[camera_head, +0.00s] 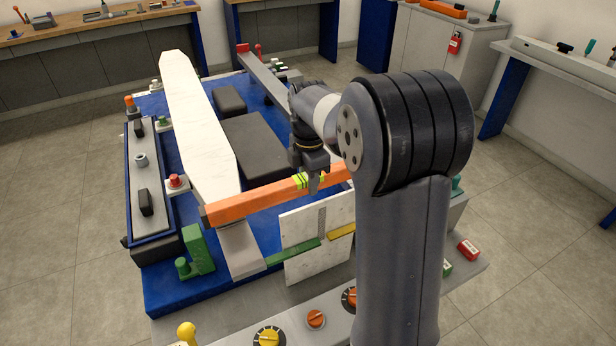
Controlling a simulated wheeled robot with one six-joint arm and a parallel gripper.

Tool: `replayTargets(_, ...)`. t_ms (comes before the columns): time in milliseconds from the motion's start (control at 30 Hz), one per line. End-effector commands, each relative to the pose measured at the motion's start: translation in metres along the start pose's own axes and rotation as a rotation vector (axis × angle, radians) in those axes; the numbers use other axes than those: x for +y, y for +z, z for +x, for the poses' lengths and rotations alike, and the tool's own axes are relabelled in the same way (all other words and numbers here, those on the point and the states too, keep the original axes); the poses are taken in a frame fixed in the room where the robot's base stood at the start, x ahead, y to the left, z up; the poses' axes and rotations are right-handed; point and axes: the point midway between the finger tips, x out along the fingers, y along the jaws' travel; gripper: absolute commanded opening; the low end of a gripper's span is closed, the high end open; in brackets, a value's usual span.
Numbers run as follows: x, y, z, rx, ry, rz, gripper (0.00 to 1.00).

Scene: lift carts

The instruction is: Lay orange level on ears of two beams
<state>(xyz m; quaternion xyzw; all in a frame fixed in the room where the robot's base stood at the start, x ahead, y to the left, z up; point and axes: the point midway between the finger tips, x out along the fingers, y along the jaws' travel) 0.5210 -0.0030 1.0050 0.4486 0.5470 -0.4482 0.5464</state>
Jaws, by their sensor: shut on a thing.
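My gripper (313,184) is shut on the orange level (255,197) near its right part, where yellow-green marks show. The level lies crosswise over the near side of the blue cart (170,288). Its left end is over the near end of the left grey beam (241,252); I cannot tell whether it touches. The right grey beam (264,76) runs away toward the back, and its near part is hidden behind my arm. The level's right end is also hidden there. The beams' ears cannot be made out clearly.
A long white panel (195,115) lies along the left side of the cart. A dark tray (152,190), a green fixture (195,252) and a red button (174,181) stand at left. A whitish plate (303,262) leans in front. Knobs (268,338) line the near edge.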

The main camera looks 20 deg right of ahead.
Motion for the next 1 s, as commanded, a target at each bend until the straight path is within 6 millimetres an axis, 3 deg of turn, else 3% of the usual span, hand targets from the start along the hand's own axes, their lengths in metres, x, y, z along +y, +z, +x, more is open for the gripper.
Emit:
replayTargets(500,0.0,0.0,0.062,0.0,0.0,0.0,0.0)
replayTargets(1000,0.0,0.0,0.07,0.0,0.001,0.0,0.0)
